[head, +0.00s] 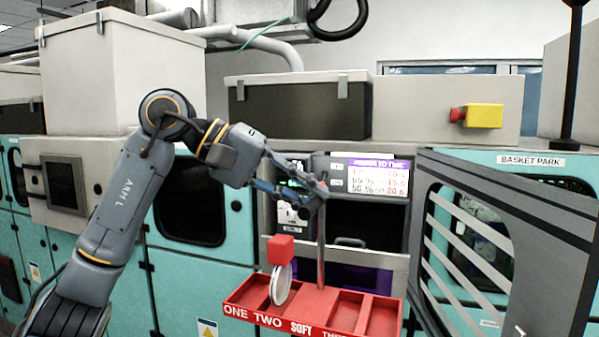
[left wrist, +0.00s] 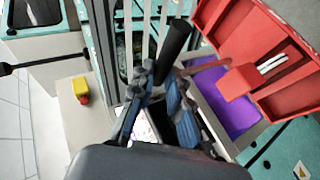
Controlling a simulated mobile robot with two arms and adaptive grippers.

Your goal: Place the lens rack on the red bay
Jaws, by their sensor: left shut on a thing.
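The lens rack (head: 318,311) is a red tray with several compartments, front lettering and an upright grey post (head: 320,250). A red block (head: 281,249) with round white discs (head: 281,284) under it sits at its left part. My left gripper (head: 316,190) is shut on the top of the post, and the tray hangs below it in front of the machine. In the left wrist view, the fingers (left wrist: 158,90) close around the dark post (left wrist: 174,48), and the red tray (left wrist: 222,35) is at upper right. I cannot make out a red bay. My right gripper is not in view.
A purple-floored bay (head: 345,277) is behind the tray; its purple floor shows in the left wrist view (left wrist: 232,110). An open grey slatted door (head: 505,230) stands close to the right. A yellow box with a red button (head: 483,116) is above.

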